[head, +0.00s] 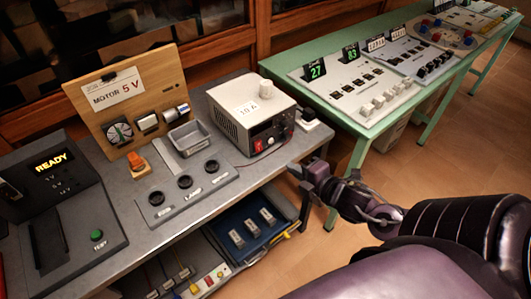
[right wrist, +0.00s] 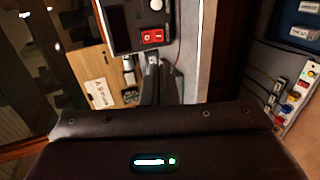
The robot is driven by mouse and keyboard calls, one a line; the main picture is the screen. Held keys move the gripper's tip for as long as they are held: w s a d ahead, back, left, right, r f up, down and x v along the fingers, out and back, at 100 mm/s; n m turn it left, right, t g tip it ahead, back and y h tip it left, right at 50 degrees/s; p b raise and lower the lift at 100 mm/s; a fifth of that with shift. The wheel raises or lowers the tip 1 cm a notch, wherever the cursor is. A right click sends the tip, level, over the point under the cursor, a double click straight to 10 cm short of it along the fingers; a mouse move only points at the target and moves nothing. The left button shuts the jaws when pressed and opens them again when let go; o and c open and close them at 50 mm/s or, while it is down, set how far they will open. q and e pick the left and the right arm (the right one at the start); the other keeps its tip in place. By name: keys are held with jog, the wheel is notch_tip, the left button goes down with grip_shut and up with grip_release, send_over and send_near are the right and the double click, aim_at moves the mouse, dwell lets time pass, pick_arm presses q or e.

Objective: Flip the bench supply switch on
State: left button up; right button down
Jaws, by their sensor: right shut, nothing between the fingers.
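My right gripper (head: 294,171) is in front of the supply, to the right of and below the switch in the head view. Its fingers (right wrist: 154,62) are shut and empty, pointing toward the panel near the switch. Contact cannot be made out. My left gripper is not in view.
A wooden "MOTOR 5 V" board (head: 128,98), a small grey tray (head: 188,138) and a panel with three round dark sockets (head: 185,182) stand left of the supply. A "READY" tester (head: 60,200) is at far left. A green table (head: 375,124) with instruments is at right.

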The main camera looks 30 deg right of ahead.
jog(key=b, duration=0.1)
send_near(260, 150)
jog(key=x, duration=0.5)
jog(key=shift+w+r, duration=0.1)
jog(key=shift+w, duration=0.05)
jog(key=shift+w+a+f, duration=0.1)
jog(key=shift+w+f, duration=0.2)
jog(key=shift+w, duration=0.35)
jog(key=shift+w+f, duration=0.1)
jog(key=shift+w+f, duration=0.1)
jog(key=shift+w, duration=0.05)
